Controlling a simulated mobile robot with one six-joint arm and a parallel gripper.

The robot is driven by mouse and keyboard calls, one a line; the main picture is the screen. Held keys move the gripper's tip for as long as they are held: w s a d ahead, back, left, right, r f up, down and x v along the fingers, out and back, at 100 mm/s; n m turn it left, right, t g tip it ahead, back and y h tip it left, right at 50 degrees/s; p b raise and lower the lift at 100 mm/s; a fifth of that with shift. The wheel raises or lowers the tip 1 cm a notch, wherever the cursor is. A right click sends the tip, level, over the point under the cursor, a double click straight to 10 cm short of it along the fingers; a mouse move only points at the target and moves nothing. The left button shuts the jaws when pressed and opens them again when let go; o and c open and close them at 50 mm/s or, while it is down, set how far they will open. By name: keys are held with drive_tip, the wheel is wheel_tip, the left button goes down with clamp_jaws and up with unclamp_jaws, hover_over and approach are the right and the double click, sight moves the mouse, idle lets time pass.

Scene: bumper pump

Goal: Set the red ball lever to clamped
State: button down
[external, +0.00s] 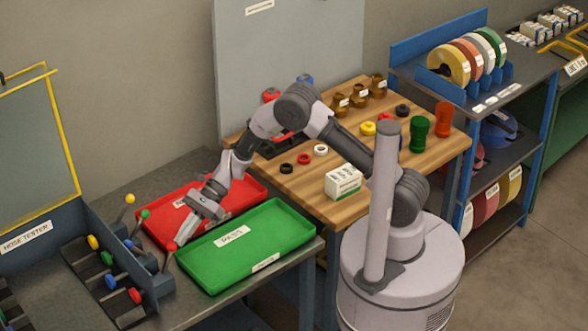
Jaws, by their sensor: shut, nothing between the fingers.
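The red ball lever (171,247) stands at the right end of a row of ball levers on the blue hose tester. Its thin stem runs down from the red ball, tilted slightly. My gripper (178,240) points down and left, with its shut fingertips right beside the red ball. I cannot tell whether they touch it. The other levers in the row have a yellow ball (130,199), a green ball (145,214) and a blue ball (128,243). No clamped mark is readable.
A red tray (255,187) and a green tray (290,222) lie right of the levers, under and beside my forearm. Several coloured knobs, including a red knob (135,296), sit on the tester's front. A wooden table (290,187) with small parts stands behind.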

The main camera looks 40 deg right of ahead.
drive_tip(key=a+r+h+p, duration=0.4)
drive_tip(key=p, duration=0.6)
drive_tip(key=shift+a+p, duration=0.15)
drive_tip(key=shift+p, duration=0.25)
drive_tip(key=a+f+h+b, duration=0.1)
drive_tip(key=a+h, duration=0.1)
drive_tip(key=a, duration=0.6)
drive_tip(key=shift+a+h, duration=0.25)
drive_tip(key=shift+h, duration=0.05)
wheel_tip(320, 180, up, 13)
drive_tip(key=w+d+p, duration=0.2)
drive_tip(key=shift+d+f, duration=0.15)
